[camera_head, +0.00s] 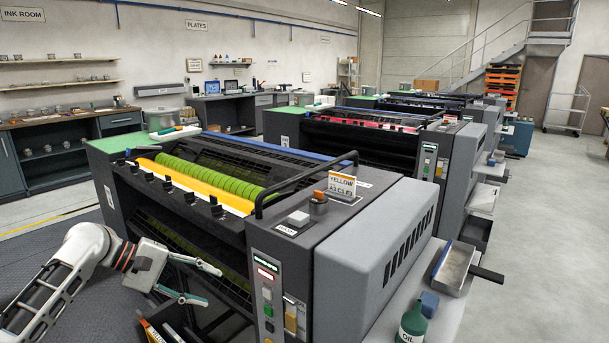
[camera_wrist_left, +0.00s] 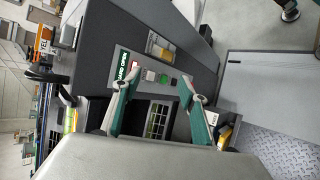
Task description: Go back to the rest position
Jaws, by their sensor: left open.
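My left gripper (camera_head: 203,284) is in front of the near ink unit (camera_head: 345,225), left of its control panel (camera_head: 272,300). Its two fingers are spread and nothing is between them. In the left wrist view the open left gripper (camera_wrist_left: 158,112) shows two green-padded fingers, with the control panel (camera_wrist_left: 150,72) and a dark grille beyond them. My right gripper is not in view.
The near unit carries a yellow bar, green rollers and a YELLOW sign (camera_head: 343,187). A green OIL bottle (camera_head: 411,324) and a metal tray (camera_head: 455,268) are at its right side. More units stand behind. Grey floor (camera_head: 540,260) at right is clear.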

